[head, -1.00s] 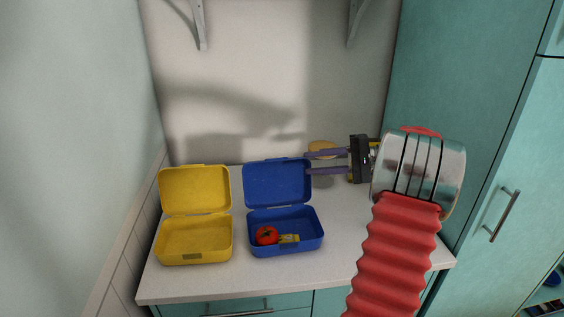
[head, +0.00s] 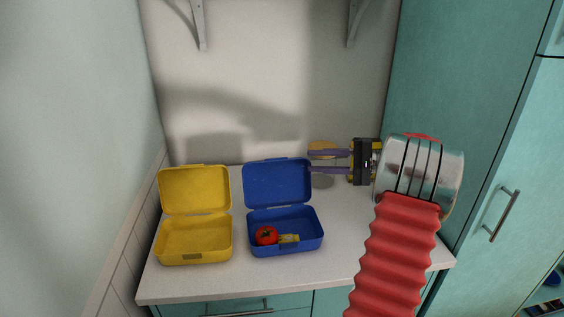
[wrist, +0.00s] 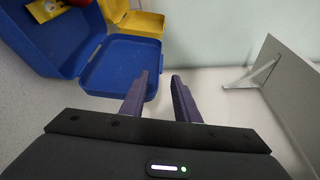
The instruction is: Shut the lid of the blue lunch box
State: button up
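The blue lunch box (head: 290,246) stands open on the counter, its lid (head: 277,182) raised and leaning back. A red tomato (head: 266,236) and a small yellow item (head: 289,239) lie inside it. My gripper (head: 311,161) is open and empty, just right of the raised lid near its upper right edge. In the wrist view, the two purple fingers (wrist: 160,88) are apart with nothing between them. The lid (wrist: 121,66) shows beyond the left finger, which overlaps its edge in the picture; I cannot tell whether they touch.
A yellow lunch box (head: 194,240) stands open to the left of the blue one. A tan round object (head: 322,144) is behind my fingers, partly hidden. The white counter (head: 350,240) is clear to the right. Wall brackets (head: 199,25) are above, and a teal cabinet (head: 460,90) is at the right.

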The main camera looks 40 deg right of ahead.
aim_at(281, 161)
jog(key=x, duration=1)
jog(key=shift+w+a, duration=0.15)
jog(key=shift+w, duration=0.1)
grip_shut()
jog(key=shift+a, duration=0.2)
jog(key=shift+d+f, duration=0.1)
jog(key=shift+d, duration=0.05)
